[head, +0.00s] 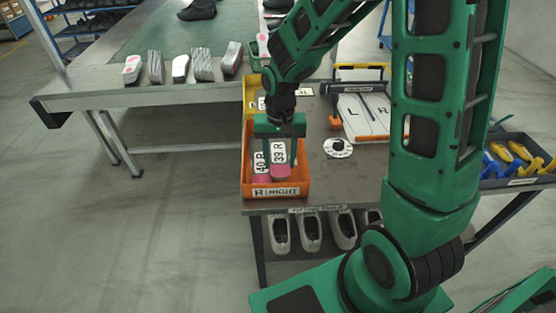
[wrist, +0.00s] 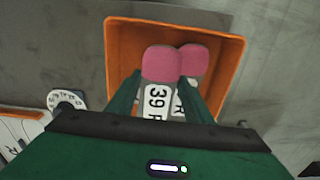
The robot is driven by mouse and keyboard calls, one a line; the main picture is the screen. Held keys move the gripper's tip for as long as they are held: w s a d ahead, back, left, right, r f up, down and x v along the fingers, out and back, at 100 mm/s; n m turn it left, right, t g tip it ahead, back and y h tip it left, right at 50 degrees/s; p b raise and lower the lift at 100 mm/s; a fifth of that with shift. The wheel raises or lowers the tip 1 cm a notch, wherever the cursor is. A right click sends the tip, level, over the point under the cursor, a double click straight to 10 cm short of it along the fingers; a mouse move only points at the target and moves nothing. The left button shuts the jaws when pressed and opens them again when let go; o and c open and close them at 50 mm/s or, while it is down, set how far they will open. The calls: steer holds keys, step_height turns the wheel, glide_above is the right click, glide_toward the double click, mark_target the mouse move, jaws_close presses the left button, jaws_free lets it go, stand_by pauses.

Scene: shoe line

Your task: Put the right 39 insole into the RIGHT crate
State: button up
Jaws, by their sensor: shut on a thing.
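The right 39 insole (head: 279,158) has a white label reading "39 R" and a pink end; it also shows in the wrist view (wrist: 160,66). My gripper (head: 280,160) is shut on it, with the fingers reaching down into the orange RIGHT crate (head: 276,192). In the wrist view the insole lies between my fingers (wrist: 160,98), over the inside of the crate (wrist: 236,52). A second insole marked "40 R" (head: 261,164) is in the crate beside it, and its pink end (wrist: 195,58) is partly covered. I cannot tell whether the 39 insole touches the crate floor.
A yellow crate (head: 249,93) stands behind the orange one. A white L/R board (head: 362,115) and a round size dial (head: 338,148) lie to the right. Grey shoes (head: 310,232) sit on the shelf below. The crate stands at the table's front left corner.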

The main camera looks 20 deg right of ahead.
steer(key=shift+f, duration=0.35)
steer(key=shift+f, duration=0.4)
steer(key=shift+f, duration=0.2)
steer(key=o, duration=1)
steer(key=shift+r, duration=0.1)
step_height(320, 180, up, 13)
steer(key=shift+r, duration=0.1)
